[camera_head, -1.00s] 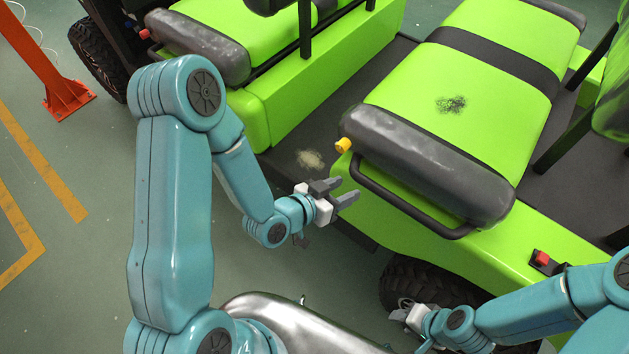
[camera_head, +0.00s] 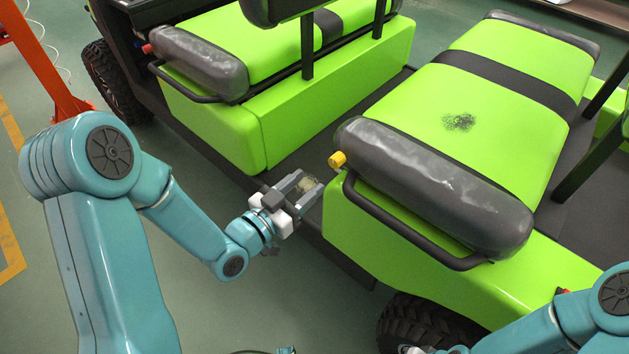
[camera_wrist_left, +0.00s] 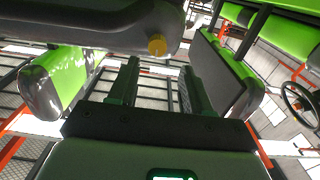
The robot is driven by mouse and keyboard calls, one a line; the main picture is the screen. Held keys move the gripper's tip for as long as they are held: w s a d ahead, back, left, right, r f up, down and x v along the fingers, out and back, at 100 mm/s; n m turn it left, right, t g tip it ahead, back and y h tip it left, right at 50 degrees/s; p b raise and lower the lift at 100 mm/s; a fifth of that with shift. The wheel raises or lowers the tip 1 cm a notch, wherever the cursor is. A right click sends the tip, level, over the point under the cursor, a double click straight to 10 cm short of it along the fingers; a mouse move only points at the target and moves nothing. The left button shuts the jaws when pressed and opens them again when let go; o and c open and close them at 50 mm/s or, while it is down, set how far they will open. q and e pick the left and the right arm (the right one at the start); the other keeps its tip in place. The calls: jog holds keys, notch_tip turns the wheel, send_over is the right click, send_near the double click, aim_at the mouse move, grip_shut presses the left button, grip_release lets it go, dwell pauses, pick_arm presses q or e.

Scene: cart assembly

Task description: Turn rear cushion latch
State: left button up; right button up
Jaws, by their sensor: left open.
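The rear cushion (camera_head: 470,130) is green with a black band and grey padded ends, on the cart's rear bench. A yellow latch knob (camera_head: 337,160) sticks out at the near left corner, beside the grey end pad. My left gripper (camera_head: 306,188) is open and empty, just below and left of the knob, apart from it. In the left wrist view the yellow knob (camera_wrist_left: 157,45) sits beyond the two spread fingers (camera_wrist_left: 160,85), near the top centre. My right arm (camera_head: 560,325) enters at the lower right; its jaws are mostly cut off or hidden at the bottom edge.
A black side rail (camera_head: 405,220) curves below the cushion's near end. The front seat (camera_head: 250,50) with its red knob (camera_head: 147,49) is at upper left. A dark floor gap lies between the seats. An orange stand (camera_head: 45,65) is at far left.

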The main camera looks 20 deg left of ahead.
aim_at(333, 164)
pick_arm(q)
jog(key=p+x, duration=0.1)
jog(key=x, duration=0.2)
jog(key=p+x, duration=0.1)
jog(key=x, duration=0.2)
jog(key=p+x, duration=0.2)
jog(key=shift+w+d+r, duration=0.3)
jog(key=shift+d, duration=0.15)
jog(key=shift+s+a+f+b, duration=0.1)
jog(key=shift+a+f+b, duration=0.05)
jog(key=shift+f+b, duration=0.15)
jog(key=c, duration=0.6)
jog(key=n, duration=1.3)
jog(key=shift+n, duration=0.3)
jog(key=n, duration=0.4)
jog(key=o, duration=0.8)
jog(key=shift+o, duration=0.2)
